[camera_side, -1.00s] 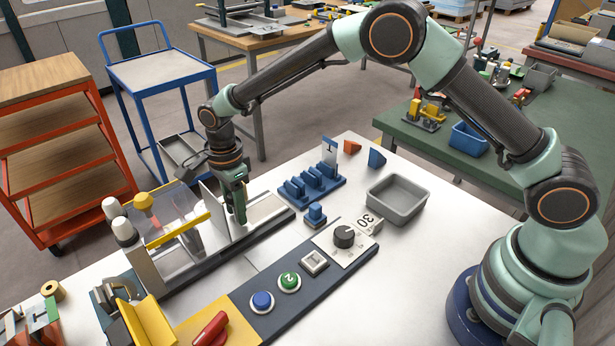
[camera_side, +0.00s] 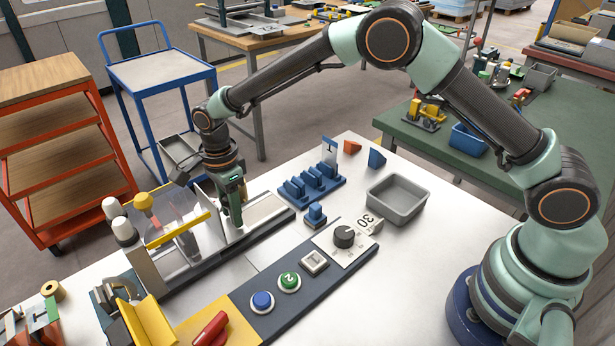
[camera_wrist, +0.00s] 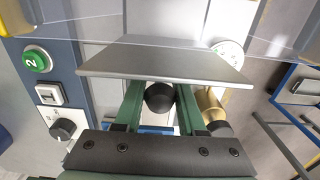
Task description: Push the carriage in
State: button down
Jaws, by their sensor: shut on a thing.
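The carriage carries a thin upright grey plate (camera_side: 207,207) on the rail of the bender at the left of the bench. In the wrist view the plate (camera_wrist: 165,62) lies across the front of my fingers. My gripper (camera_side: 236,222) points down on the right side of the plate. In the wrist view its green fingers (camera_wrist: 160,105) are shut on a round black knob (camera_wrist: 160,97) just behind the plate. The knob is hidden in the side view. The yellow bar (camera_side: 178,230) and the clear guard (camera_side: 178,210) are left of the plate, close to it.
A dark panel with a blue button (camera_side: 262,301), a green button (camera_side: 289,281) and a black dial (camera_side: 344,236) lies in front. A blue rack (camera_side: 312,183) and a grey bin (camera_side: 397,199) stand to the right. A brass cylinder (camera_wrist: 210,105) is beside my fingers.

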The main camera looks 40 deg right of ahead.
aim_at(216, 217)
jog(key=shift+a, duration=1.7)
jog(key=shift+r, duration=0.1)
jog(key=c, duration=0.6)
grip_release()
jog(key=shift+d, duration=0.1)
notch_tip(216, 217, up, 12)
jog(key=shift+r, duration=0.1)
